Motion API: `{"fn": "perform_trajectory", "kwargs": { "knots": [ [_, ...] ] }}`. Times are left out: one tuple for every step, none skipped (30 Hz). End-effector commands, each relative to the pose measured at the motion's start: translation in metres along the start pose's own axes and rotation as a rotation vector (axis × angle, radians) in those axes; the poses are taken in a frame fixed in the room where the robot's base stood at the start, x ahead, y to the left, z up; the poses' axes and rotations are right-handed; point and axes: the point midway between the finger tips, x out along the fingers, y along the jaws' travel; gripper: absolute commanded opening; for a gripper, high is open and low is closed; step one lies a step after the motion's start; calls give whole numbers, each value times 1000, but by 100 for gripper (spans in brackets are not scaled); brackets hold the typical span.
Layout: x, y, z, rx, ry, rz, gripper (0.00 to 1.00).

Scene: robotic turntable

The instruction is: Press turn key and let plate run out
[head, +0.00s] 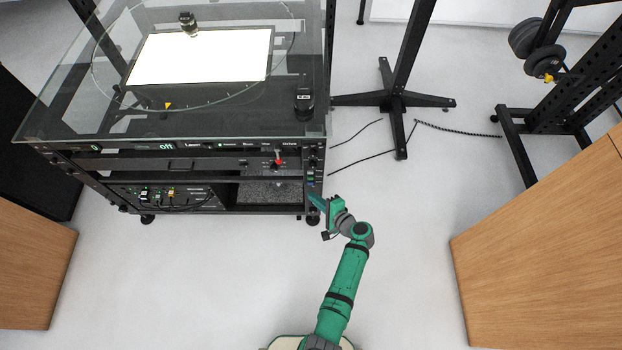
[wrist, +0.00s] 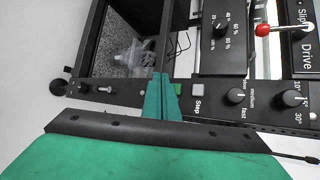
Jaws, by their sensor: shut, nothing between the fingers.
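The turntable stand (head: 60,150) is at upper left in the head view, with a clear round plate (head: 93,72) on its glass top. Its front strip shows "0" and "off". In the wrist view, the sideways control panel carries a pale key labelled Step (wrist: 197,90) and a green key (wrist: 178,89) beside it. No label is readable for the green key. My gripper (head: 314,200) is at the stand's front right post. Its green fingers (wrist: 161,80) are shut and empty, just beside the green key. I cannot tell whether they touch the panel.
Speed knob (wrist: 237,96) and angle knob (wrist: 291,98) sit right of the keys. A red-ball lever (wrist: 263,29) sticks out near "Slip" and "Drive". Wooden furniture (head: 545,240) stands at right. The floor before the stand (head: 190,270) is clear.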

Motion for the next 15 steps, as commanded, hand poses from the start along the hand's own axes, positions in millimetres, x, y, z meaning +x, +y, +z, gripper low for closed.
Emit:
{"fn": "perform_trajectory", "kwargs": {
  "knots": [
    [6,-5,-3,-2,-3,0,0],
    [9,-7,-4,-3,-4,0,0],
    [12,-9,-6,-3,-5,1,0],
    [15,-10,-7,-3,-5,1,0],
    [17,-12,-8,-3,-6,1,0],
    [20,-14,-10,-4,-6,1,0],
    [22,-15,-10,-4,-6,1,0],
    [23,-15,-11,-4,-6,2,0],
    [25,-16,-13,-4,-6,2,0],
    [26,-17,-14,-3,-6,2,0],
    [27,-18,-15,-3,-5,2,0],
    [27,-19,-16,-3,-4,1,0],
    [28,-19,-17,-3,-4,1,0],
    [28,-20,-17,-3,-3,1,0],
    [28,-20,-18,-2,-2,1,0]
  ]
}}
